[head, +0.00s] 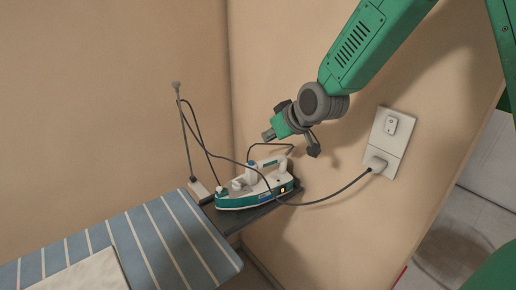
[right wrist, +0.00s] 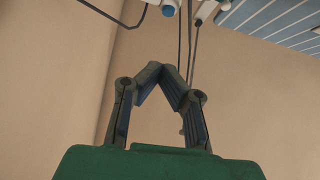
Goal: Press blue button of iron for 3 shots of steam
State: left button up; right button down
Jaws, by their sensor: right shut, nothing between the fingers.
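The white and teal iron (head: 255,194) rests on a dark grey shelf at the end of the ironing board. Its small blue button (head: 252,163) is on top, near the handle. My right gripper (head: 268,135) is shut and empty, above the iron and a little to its right, apart from it. In the right wrist view its fingertips (right wrist: 172,68) meet in a point. A white part with a blue end (right wrist: 168,11), which looks like the iron's button, shows at the top edge there, beyond the fingertips. My left gripper is not in view.
The striped ironing board (head: 165,235) stands at lower left. A wall socket (head: 388,142) with a plug is on the right; its cord loops across the iron. A white power strip (head: 199,192) and upright cords stand left of the iron. Walls are close behind.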

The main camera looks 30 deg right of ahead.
jog(key=shift+s+a+r+p, duration=0.2)
jog(key=shift+r+p, duration=0.2)
jog(key=shift+p, duration=0.3)
jog(key=p, duration=0.1)
send_over(253, 163)
jog(key=f, duration=0.6)
jog(key=shift+s+f, duration=0.3)
jog(key=shift+f, duration=0.1)
jog(key=f, duration=0.3)
jog(key=shift+w+f, duration=0.2)
jog(key=shift+f+p, duration=0.3)
jog(key=shift+f, duration=0.2)
